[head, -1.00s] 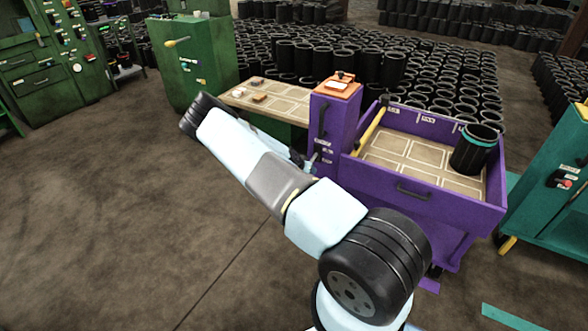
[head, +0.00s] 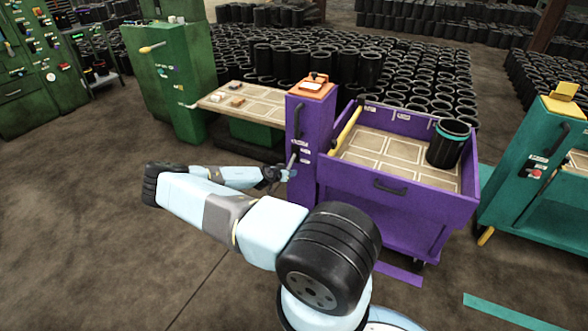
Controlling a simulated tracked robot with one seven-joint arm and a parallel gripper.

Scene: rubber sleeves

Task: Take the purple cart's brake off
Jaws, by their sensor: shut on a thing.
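The purple cart (head: 405,205) stands right of centre, with an open tray and a tall purple column (head: 313,150) at its left. A small grey lever (head: 292,161), which looks like the brake lever, sticks out at the column's left face. My gripper (head: 284,173) is at this lever, low on the column's left side, and is shut on it. The fingers are small here and partly merge with the lever, so the exact grip is hard to see. My arm reaches from the bottom centre, bends at the left and comes back to the column.
A black sleeve with a teal band (head: 446,147) stands in the cart's tray, and a yellow bar (head: 346,129) lies along its left side. A teal cart (head: 535,175) is at right. A green bench (head: 245,104) and cabinet are behind left. Floor at left is clear.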

